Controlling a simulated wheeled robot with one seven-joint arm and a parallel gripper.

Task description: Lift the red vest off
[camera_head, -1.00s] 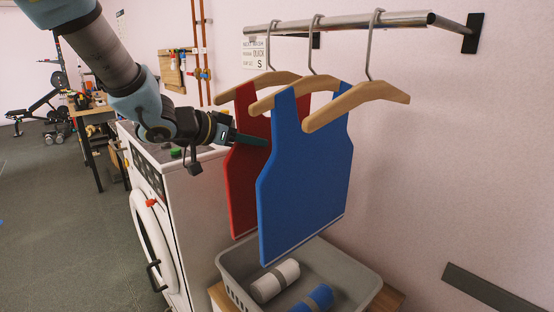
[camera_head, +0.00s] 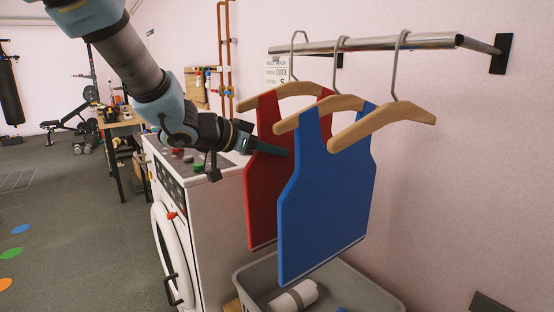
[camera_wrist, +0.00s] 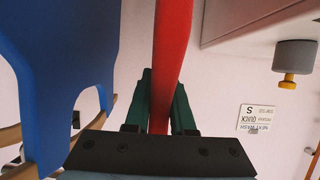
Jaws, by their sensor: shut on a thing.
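The red vest (camera_head: 267,190) hangs upright on a wooden hanger (camera_head: 285,90), leftmost on the wall rail (camera_head: 375,43). Its hook top shows a little above the rail; I cannot tell whether it is clear of it. My gripper (camera_head: 277,151) reaches in from the left and is shut on the vest's upper side. In the wrist view the red vest (camera_wrist: 172,50) runs edge-on between the green fingers (camera_wrist: 160,108). The blue vest (camera_head: 325,205) hangs in front and hides part of the red vest; it also shows at left in the wrist view (camera_wrist: 65,80).
An empty wooden hanger (camera_head: 385,120) hangs at the right of the rail. A grey basket (camera_head: 375,290) with a rolled white cloth (camera_head: 295,296) stands below. A white washing machine (camera_head: 215,210) is at left under my arm. A sign (camera_wrist: 257,118) is on the wall.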

